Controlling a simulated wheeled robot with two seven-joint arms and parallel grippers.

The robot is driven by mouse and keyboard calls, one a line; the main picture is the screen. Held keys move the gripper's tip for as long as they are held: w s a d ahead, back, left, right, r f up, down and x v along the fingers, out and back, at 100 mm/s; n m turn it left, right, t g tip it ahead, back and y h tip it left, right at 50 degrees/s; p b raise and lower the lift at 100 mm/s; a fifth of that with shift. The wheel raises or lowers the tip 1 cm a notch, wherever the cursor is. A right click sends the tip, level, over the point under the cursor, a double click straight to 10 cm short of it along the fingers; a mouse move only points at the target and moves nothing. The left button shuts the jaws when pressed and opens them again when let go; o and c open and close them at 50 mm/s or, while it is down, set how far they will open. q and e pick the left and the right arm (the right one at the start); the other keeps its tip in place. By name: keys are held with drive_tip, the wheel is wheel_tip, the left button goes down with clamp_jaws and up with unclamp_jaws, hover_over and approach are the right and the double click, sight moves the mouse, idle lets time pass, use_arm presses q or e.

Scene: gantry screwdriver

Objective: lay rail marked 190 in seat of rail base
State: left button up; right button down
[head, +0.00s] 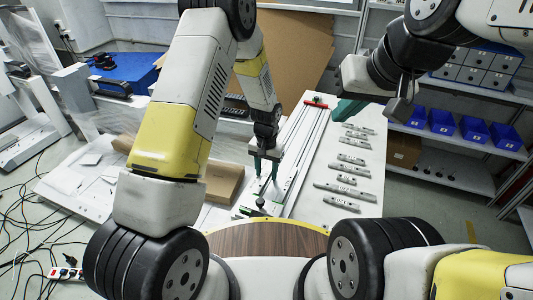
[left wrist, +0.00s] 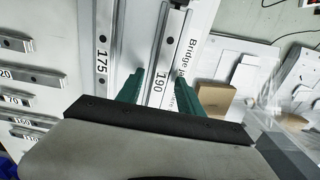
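The rail marked 190 (left wrist: 160,88) shows in the left wrist view as a narrow grey strip with a dark hole above its number. My left gripper (head: 265,170) points down over the near left part of the long rail base (head: 303,148). In the left wrist view its two green fingers (left wrist: 160,88) stand apart on either side of the 190 strip, with gaps visible. Whether the strip lies in its seat I cannot tell. My right gripper (head: 346,110) is raised right of the base, its green fingers partly hidden; no hold is visible.
A strip marked 175 (left wrist: 102,55) runs parallel to the left in the wrist view. Several loose metal rails (head: 350,170) lie right of the base on the white table (head: 315,210). A cardboard box (head: 222,182) stands left of it. Blue bins (head: 442,121) sit on shelves.

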use_arm(q)
wheel_tip(320, 180, up, 8)
drive_tip(key=shift+f, duration=0.1)
idle(0.5)
wheel_tip(320, 180, up, 7)
hover_over(266, 174)
drive_tip(key=shift+s+d, duration=0.1)
drive_tip(key=shift+s, duration=0.05)
idle(0.7)
drive_tip(key=s+a+r+n+t+h, duration=0.1)
drive_tip(key=s+a+r, duration=0.3)
drive_tip(key=r, duration=0.4)
drive_tip(key=s+a+r+n+t+h, duration=0.1)
drive_tip(key=s+a+r+t, duration=0.2)
drive_tip(key=r, duration=0.5)
drive_tip(key=s+a+r+n+t, duration=0.1)
drive_tip(key=s+a+r, duration=0.2)
drive_tip(key=s, duration=0.4)
drive_tip(key=s+a+r+n+t, duration=0.1)
drive_tip(key=s+a+r, duration=0.3)
drive_tip(key=s, duration=0.4)
drive_tip(key=shift+r, duration=0.25)
